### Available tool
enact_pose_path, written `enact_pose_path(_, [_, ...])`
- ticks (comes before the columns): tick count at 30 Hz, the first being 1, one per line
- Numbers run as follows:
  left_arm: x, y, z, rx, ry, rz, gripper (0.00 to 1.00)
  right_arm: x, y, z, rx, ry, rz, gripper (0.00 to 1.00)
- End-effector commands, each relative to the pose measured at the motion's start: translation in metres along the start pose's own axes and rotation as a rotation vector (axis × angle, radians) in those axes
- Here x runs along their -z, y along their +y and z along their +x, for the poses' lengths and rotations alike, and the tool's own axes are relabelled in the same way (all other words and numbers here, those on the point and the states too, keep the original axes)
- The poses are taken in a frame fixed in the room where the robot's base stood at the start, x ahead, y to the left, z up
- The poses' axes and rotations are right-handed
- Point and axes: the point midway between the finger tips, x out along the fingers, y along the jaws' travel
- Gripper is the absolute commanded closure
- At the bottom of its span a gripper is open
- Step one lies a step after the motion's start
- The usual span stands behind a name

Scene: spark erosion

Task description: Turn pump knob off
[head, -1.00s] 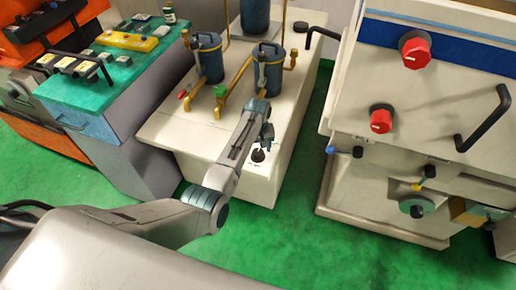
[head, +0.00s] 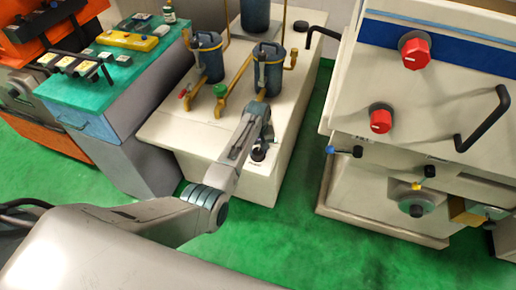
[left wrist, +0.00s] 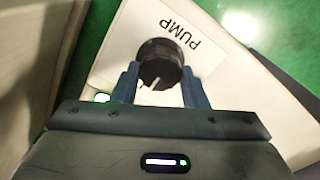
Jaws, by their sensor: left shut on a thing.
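The pump knob is a round black knob with a white pointer line (left wrist: 160,64). It sits on a white label reading "PUMP" (left wrist: 180,36) in the left wrist view. In the head view the knob (head: 258,154) shows at the front of the cream pump unit (head: 225,165). My left gripper (left wrist: 160,84) is shut on the knob, one blue-grey finger on each side. In the head view the left gripper (head: 265,144) is at the knob, partly hidden by its own arm. The pointer line slants down and left in the wrist view. My right gripper is not in view.
Dark blue canisters (head: 269,72) and brass pipes with a green valve handle (head: 221,90) stand on the unit behind my gripper. A cream machine with red knobs (head: 415,50) stands at the right. A teal-topped cabinet (head: 110,75) is at the left. Green floor (head: 290,240) is clear in front.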

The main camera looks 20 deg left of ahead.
Motion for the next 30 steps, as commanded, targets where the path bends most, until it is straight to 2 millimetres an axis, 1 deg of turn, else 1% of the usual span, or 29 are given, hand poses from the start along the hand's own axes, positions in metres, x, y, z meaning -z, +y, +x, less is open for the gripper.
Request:
enact_pose_path(8, [0.000, -0.001, -0.003, 0.001, 0.000, -0.164, 0.83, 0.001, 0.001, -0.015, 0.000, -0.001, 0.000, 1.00])
enact_pose_path(18, [0.000, -0.002, -0.003, 0.001, 0.000, -0.481, 0.83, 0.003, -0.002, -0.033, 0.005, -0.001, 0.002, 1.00])
enact_pose_path(30, [0.000, -0.003, -0.002, 0.001, 0.001, -0.861, 0.83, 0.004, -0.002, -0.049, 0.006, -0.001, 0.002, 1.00])
